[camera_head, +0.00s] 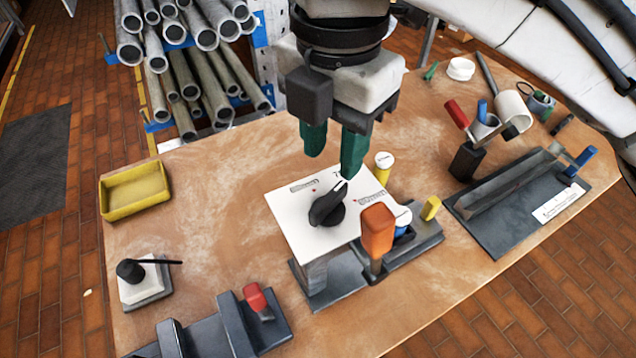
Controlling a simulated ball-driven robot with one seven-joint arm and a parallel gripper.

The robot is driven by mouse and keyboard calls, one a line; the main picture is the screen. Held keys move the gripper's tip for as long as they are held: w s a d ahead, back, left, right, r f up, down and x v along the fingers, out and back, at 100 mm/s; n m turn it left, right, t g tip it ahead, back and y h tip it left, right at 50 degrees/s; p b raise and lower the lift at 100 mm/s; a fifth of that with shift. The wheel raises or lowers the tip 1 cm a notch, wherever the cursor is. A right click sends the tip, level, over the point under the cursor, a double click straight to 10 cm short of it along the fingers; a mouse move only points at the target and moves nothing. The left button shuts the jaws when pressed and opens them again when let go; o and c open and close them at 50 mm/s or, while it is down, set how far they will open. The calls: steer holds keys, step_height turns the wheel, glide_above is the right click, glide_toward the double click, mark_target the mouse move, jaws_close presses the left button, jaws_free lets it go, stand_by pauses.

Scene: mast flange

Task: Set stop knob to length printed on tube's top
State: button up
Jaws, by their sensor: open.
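The stop knob (328,206) is a black pointer knob on top of a white box (290,221) near the middle of the table. The dial face has small printed marks and red dots, too small to read. My gripper (332,153) is above and just behind the knob, with two green fingers pointing down. It is open and empty, apart from the knob. A tube with a white top and blue body (402,218) stands in a dark holder right of the box. Another tube, yellow with a white top (384,162), stands behind it. Print on their tops is not legible.
An orange handle (377,232) rises close beside the box's right side. A yellow tray (135,191) lies at left. A dark plate (490,238) with a channel is at right. A red-handled clamp (256,298) sits at the front. Bare tabletop lies left of the box.

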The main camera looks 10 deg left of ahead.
mark_target(329, 196)
step_height(329, 196, down, 9)
steer(key=shift+a+r, duration=0.1)
steer(key=shift+r, duration=0.1)
stand_by(0.3)
jaws_close()
